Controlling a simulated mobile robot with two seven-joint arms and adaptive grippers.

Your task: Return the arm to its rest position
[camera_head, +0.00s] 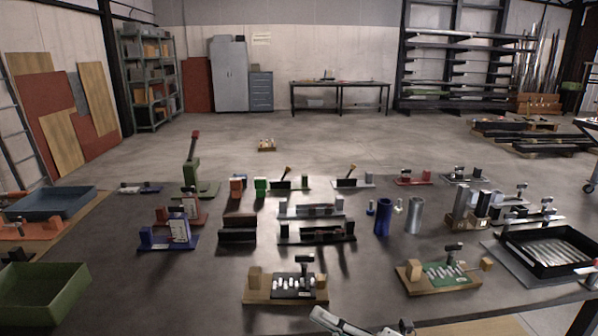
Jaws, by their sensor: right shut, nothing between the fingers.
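My right gripper (333,318) shows only in part at the bottom edge, right of centre. Its pale grey fingers are shut and empty. It is in front of the near edge of the dark table (210,295), close to a wooden board (258,291) that carries a black block with several light pieces. I see no object in its grip. Most of the right arm is cut off by the bottom edge. My left gripper is not in view.
A green-topped fixture (445,274) stands on the right, with a black tray (550,273) of metal bars beyond it. A green bin (40,296) and a blue tray (50,205) are on the left. Blue (383,217) and grey (414,216) cylinders stand mid-table.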

